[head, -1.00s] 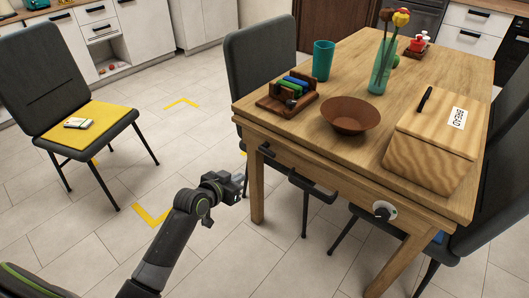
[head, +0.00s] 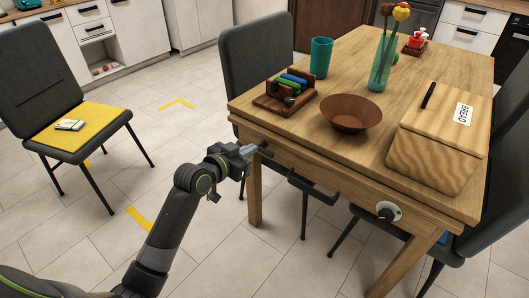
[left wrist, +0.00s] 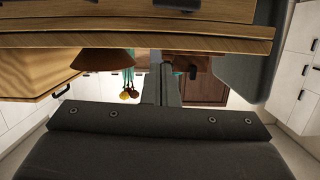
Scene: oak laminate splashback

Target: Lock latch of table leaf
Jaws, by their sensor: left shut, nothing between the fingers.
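The wooden table (head: 345,170) stands at the right of the head view. A small dark lever (head: 264,152), which looks like the latch, sits on its front side near the left corner, partly hidden by my gripper. My left gripper (head: 256,149) is shut and empty, its tips right at this lever; I cannot tell whether they touch. In the left wrist view the shut fingers (left wrist: 162,84) point toward the table edge (left wrist: 150,40), and a dark fitting (left wrist: 177,4) shows at the top. My right gripper is not in view.
A brown bowl (head: 351,113), a bread box (head: 435,145) and a teal cup (head: 321,57) stand on top. Dark chairs (head: 257,70) flank it.

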